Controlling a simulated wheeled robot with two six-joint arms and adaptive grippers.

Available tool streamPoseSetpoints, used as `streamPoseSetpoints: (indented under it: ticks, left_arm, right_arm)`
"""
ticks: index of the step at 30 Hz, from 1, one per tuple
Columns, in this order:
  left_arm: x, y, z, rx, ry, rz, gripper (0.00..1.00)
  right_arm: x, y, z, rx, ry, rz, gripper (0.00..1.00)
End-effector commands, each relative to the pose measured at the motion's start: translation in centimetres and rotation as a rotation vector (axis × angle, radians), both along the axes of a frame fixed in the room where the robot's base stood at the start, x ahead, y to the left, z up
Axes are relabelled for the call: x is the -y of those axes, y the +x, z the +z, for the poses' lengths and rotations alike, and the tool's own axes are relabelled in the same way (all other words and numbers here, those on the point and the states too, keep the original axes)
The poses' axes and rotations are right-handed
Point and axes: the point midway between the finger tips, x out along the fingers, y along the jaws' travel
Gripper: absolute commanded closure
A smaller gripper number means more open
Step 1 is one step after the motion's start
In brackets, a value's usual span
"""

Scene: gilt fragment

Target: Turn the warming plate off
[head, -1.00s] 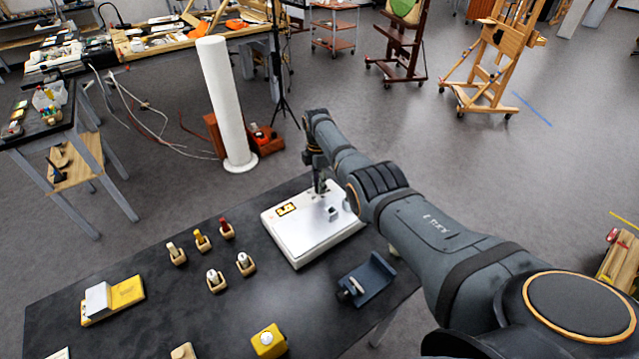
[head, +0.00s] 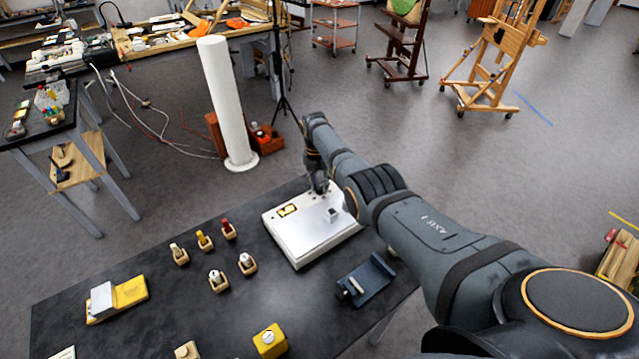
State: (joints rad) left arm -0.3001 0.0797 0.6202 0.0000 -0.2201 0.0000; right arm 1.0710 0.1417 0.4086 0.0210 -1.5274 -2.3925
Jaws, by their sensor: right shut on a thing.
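The warming plate (head: 297,238) is a flat white box with a yellow-and-black label, on the dark table's far right part. A small grey metal block (head: 332,214) stands on its top. My right gripper (head: 320,189) points down at the plate's far edge, behind the block. It is shut on a small part there, which looks like the plate's control. The fingers cover that part, so its setting cannot be read. My left gripper is out of view.
On the dark table (head: 215,320) are several small wooden holders with bottles (head: 218,280), a blue-grey stand (head: 367,283), a yellow block (head: 269,341) and a yellow pad (head: 130,291). A white column (head: 225,105) stands beyond the table.

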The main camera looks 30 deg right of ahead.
Motion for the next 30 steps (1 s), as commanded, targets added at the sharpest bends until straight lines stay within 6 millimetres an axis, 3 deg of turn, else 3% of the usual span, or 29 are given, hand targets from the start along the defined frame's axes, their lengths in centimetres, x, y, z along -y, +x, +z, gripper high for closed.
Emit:
streamPoseSetpoints:
  ticks: [19, 20, 24, 30]
  left_arm:
    - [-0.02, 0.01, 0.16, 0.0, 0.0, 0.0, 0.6]
    - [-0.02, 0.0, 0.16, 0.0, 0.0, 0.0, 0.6]
    - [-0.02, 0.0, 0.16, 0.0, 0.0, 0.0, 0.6]
    - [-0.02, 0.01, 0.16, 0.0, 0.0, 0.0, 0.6]
  right_arm:
    - [-0.05, 0.06, 0.06, 0.002, 0.001, 0.049, 1.0]
    - [-0.05, 0.06, 0.06, 0.002, 0.001, 0.049, 0.71]
    - [-0.05, 0.04, 0.05, 0.001, 0.0, 0.049, 0.52]
    - [-0.03, 0.02, 0.01, 0.001, 0.001, 0.048, 0.5]
